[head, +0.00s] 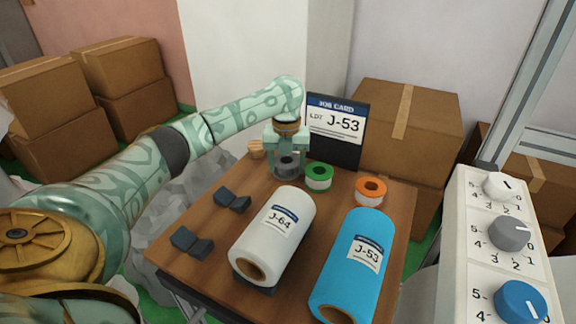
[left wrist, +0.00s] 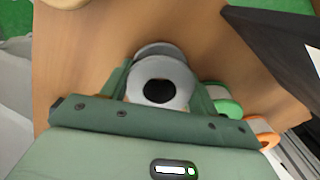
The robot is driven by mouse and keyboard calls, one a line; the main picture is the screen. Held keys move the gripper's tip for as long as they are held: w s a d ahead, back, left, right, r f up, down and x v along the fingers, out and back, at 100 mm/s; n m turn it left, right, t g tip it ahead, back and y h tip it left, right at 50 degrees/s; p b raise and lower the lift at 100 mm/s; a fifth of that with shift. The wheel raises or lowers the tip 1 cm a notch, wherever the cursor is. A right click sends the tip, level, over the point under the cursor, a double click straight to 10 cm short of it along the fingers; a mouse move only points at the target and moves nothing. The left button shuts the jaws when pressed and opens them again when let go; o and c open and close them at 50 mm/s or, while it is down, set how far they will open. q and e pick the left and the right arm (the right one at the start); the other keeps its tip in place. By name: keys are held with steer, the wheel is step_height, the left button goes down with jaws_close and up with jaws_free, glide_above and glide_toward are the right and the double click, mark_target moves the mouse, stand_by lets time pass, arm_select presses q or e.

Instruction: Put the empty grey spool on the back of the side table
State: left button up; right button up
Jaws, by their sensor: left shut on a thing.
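The empty grey spool (head: 286,165) is at the back of the wooden side table (head: 229,245), between the fingers of my left gripper (head: 287,160). In the left wrist view the spool (left wrist: 158,82) shows its pale round flange and dark centre hole, with the green fingers on both sides. My left gripper is shut on it. The spool is on the tabletop or very close above it; I cannot tell which. My right gripper is not in view.
A green-rimmed spool (head: 319,175) stands just right of the grey one, then an orange spool (head: 370,190). A job card (head: 336,125) stands behind. A white J-64 roll (head: 275,235), a blue J-53 roll (head: 355,265) and dark cradles (head: 192,242) fill the front. A wooden piece (head: 256,149) lies left.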

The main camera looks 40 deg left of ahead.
arm_select(q)
steer(key=o, duration=0.6)
steer(key=shift+f, duration=0.1)
steer(key=shift+o, duration=0.9)
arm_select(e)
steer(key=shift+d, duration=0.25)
arm_select(q)
step_height(320, 180, up, 12)
steer(key=p, duration=0.7)
steer(key=shift+r, duration=0.2)
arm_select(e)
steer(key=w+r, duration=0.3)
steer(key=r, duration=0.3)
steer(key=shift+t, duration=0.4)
